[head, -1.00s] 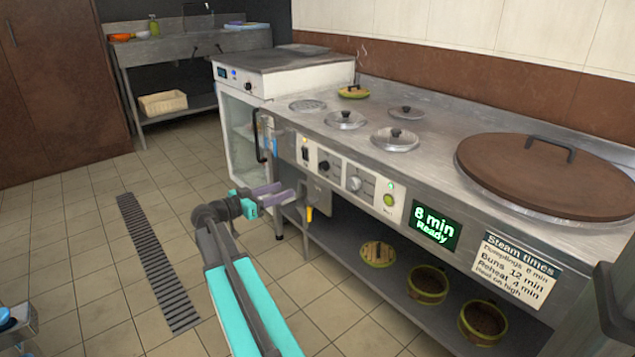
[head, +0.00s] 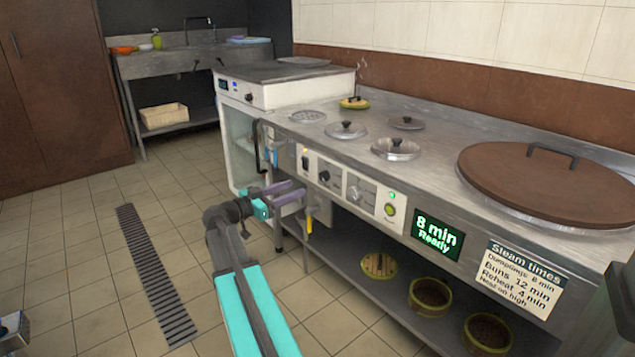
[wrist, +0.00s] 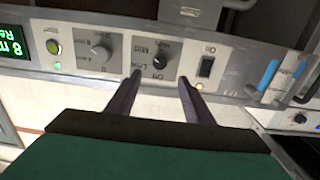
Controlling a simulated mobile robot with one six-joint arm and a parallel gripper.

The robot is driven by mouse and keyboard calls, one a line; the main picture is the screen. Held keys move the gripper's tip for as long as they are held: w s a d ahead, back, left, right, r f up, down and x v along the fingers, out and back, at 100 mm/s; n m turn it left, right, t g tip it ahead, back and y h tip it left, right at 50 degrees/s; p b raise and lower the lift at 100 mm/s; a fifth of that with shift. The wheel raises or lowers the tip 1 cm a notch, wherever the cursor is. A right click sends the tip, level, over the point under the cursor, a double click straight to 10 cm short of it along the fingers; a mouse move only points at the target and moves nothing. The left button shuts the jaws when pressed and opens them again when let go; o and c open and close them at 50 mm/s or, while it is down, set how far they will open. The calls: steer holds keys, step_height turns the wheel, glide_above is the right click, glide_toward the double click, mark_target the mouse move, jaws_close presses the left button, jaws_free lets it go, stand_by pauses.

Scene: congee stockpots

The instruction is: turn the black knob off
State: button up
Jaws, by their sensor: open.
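The black knob (head: 324,175) is a small round dial on a pale plate in the counter's front panel. In the wrist view, where the labels appear upside down, the black knob (wrist: 159,62) is ahead of the fingers, about midway between their tips. My gripper (head: 298,190) is open, with its two purple fingers pointing at the panel, in front of and slightly left of the knob in the head view. In the wrist view my gripper (wrist: 159,78) holds nothing. I cannot tell whether the fingertips touch the panel. The knob's exact setting is too small to read.
A grey knob (head: 354,192) sits right of the black one, and a dark rocker switch (head: 305,162) sits left. A green-lit start button (head: 390,210) and a display reading "8 min Ready" (head: 437,235) are farther right. A yellow-handled item (head: 309,223) hangs below the panel.

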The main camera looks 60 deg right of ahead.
mark_target(322, 178)
steer(key=b+x, duration=0.3)
steer(key=x, duration=0.8)
steer(key=shift+s+d, duration=0.1)
steer(key=shift+d, duration=0.1)
steer(key=shift+c, duration=0.2)
steer(key=c, duration=1)
